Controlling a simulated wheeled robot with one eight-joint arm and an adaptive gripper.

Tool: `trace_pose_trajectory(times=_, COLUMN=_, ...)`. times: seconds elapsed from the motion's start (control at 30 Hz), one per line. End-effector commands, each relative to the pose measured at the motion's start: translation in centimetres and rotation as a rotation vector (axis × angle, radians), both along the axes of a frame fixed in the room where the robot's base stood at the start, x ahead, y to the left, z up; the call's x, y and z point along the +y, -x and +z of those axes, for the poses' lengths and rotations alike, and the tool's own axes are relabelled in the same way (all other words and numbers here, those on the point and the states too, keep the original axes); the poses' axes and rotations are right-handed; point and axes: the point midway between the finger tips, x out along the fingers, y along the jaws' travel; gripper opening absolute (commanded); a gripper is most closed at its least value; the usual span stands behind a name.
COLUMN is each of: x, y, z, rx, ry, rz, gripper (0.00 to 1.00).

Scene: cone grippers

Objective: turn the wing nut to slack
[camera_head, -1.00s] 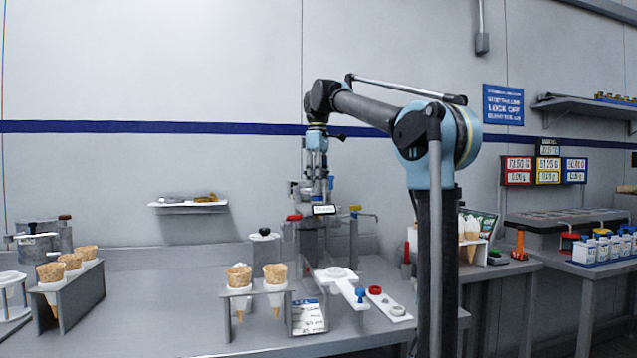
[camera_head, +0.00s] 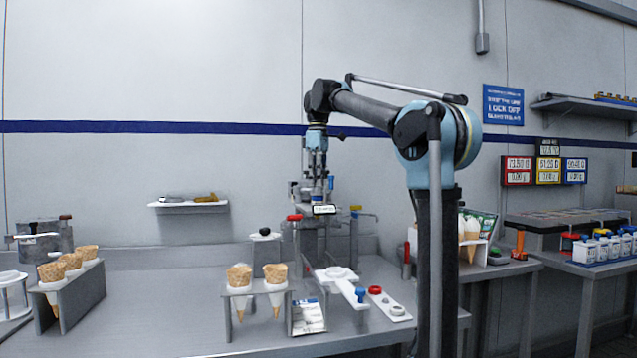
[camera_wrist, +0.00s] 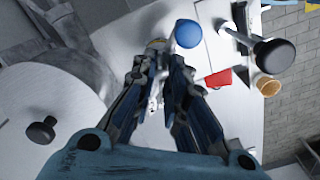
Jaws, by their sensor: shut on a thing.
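My gripper (camera_head: 318,174) points straight down onto the top of the grey dispensing machine (camera_head: 312,222) at the back of the bench. In the wrist view its two dark fingers (camera_wrist: 164,62) are close together, shut on a small part at the machine's top. I take this part to be the wing nut, which the fingers almost wholly hide. Its wing angle cannot be made out. In the wrist view a blue round knob (camera_wrist: 188,33) lies just beyond the fingertips and a red part (camera_wrist: 218,78) to their right.
A red-handled lever (camera_head: 294,218) and a yellow-handled tap (camera_head: 356,209) stick out beside the machine. Cones stand in a grey holder (camera_head: 256,292) in front. A lidded pot (camera_head: 265,236) stands left of the machine.

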Motion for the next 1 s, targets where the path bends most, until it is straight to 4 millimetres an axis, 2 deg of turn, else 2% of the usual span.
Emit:
trace_pose_trajectory(times=0.6, x=-0.06, y=-0.38, z=0.0, rx=-0.008, ry=0.001, rz=-0.002, gripper=0.0)
trace_pose_trajectory(times=0.63, x=-0.06, y=-0.38, z=0.0, rx=-0.007, ry=0.001, rz=-0.002, gripper=0.2)
trace_pose_trajectory(times=0.7, x=-0.05, y=-0.33, z=-0.01, rx=-0.006, ry=0.0, rz=-0.002, gripper=0.36)
trace_pose_trajectory(times=1.0, x=-0.02, y=-0.14, z=0.02, rx=-0.003, ry=0.0, rz=-0.001, gripper=0.36)
